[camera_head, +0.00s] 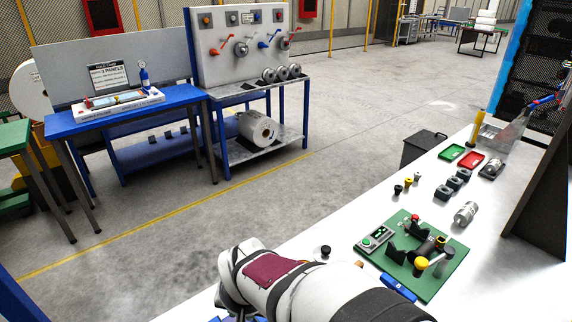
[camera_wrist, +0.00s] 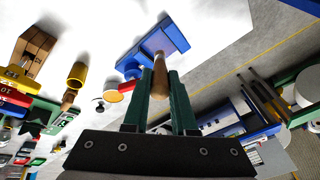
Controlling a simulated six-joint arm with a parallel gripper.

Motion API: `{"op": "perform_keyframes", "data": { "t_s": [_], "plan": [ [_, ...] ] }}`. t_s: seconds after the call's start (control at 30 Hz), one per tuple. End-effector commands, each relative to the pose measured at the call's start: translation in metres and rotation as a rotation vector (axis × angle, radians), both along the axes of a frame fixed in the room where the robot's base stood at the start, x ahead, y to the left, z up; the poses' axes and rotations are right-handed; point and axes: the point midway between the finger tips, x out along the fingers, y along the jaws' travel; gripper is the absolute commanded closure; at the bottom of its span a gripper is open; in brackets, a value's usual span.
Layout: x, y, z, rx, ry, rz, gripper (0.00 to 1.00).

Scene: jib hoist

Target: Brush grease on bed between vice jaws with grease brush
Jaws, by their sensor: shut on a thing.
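In the wrist view my gripper (camera_wrist: 160,76) shows as two dark green fingers, closed around a wooden-handled tool, the grease brush (camera_wrist: 160,78). Its handle stands between the fingers; I cannot make out the bristles. Just beyond the brush is a blue vice (camera_wrist: 143,54) with a pale lavender bed (camera_wrist: 172,38) on the white bench. The brush overlaps the vice in the picture; I cannot tell whether it touches. In the head view my gripper and the brush are hidden by my arm, and only a bit of blue shows at the bottom edge.
The white bench (camera_head: 330,225) holds a green board (camera_head: 440,279) with fixtures, a dark knob (camera_head: 322,252) and a metal cylinder (camera_head: 466,213). In the wrist view, a wooden block (camera_wrist: 35,48) and yellow cup (camera_wrist: 77,74) stand left.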

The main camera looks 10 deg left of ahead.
Motion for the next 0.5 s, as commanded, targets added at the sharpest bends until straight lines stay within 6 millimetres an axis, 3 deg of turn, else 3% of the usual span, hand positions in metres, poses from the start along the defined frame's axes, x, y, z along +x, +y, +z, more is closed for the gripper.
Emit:
{"op": "perform_keyframes", "data": {
  "t_s": [0.07, 0.3, 0.5],
  "plan": [
    [0.007, 0.004, 0.0, -0.001, 0.0, -0.001, 1.0],
    [0.064, 0.035, 0.0, -0.001, 0.0, -0.001, 1.0],
    [0.075, 0.041, -0.009, -0.001, 0.001, 0.0, 1.0]
  ]
}}
